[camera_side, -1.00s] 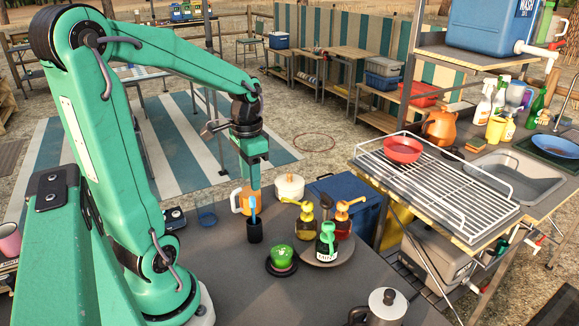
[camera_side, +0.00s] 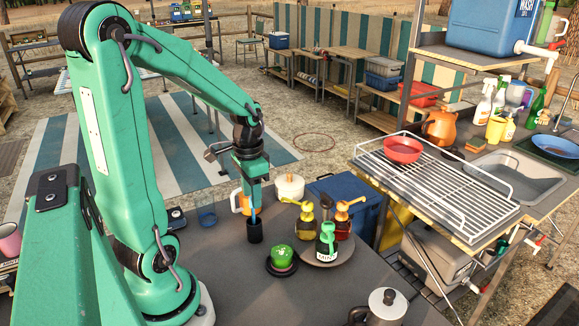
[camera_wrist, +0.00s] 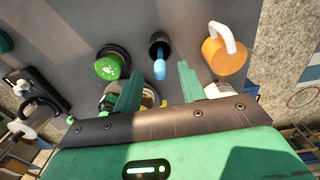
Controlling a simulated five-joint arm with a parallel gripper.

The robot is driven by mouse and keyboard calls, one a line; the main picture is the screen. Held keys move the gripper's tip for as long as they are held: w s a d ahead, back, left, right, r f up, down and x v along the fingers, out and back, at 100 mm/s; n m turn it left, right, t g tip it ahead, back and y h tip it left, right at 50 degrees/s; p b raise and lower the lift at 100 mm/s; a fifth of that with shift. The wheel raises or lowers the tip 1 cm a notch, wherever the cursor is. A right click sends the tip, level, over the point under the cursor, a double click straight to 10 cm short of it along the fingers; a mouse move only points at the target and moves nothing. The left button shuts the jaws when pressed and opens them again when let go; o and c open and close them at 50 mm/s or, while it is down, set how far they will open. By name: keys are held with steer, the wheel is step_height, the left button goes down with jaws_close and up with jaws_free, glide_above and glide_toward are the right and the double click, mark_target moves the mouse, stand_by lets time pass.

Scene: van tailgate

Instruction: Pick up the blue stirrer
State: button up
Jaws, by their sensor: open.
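The blue stirrer (camera_wrist: 159,68) stands in a small black cup (camera_side: 254,231) on the dark table. In the side view most of it is hidden behind my gripper, with only a blue sliver showing above the cup rim. My gripper (camera_side: 254,199) points down just above the cup, around the stirrer's upper part. In the wrist view my gripper (camera_wrist: 158,84) is open, with one green finger on each side of the stirrer's line. The stirrer's top lies between or just beyond the fingertips; I cannot tell whether a finger touches it.
A green cup on a dark saucer (camera_side: 282,268) and a round tray (camera_side: 322,256) of pump bottles stand to the right of the black cup. An orange mug (camera_wrist: 224,55) and a white pot (camera_side: 290,187) are close behind. A metal pot (camera_side: 386,306) is at the front.

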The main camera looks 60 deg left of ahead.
mark_target(254, 218)
steer(key=shift+f, duration=1.25)
jaws_close()
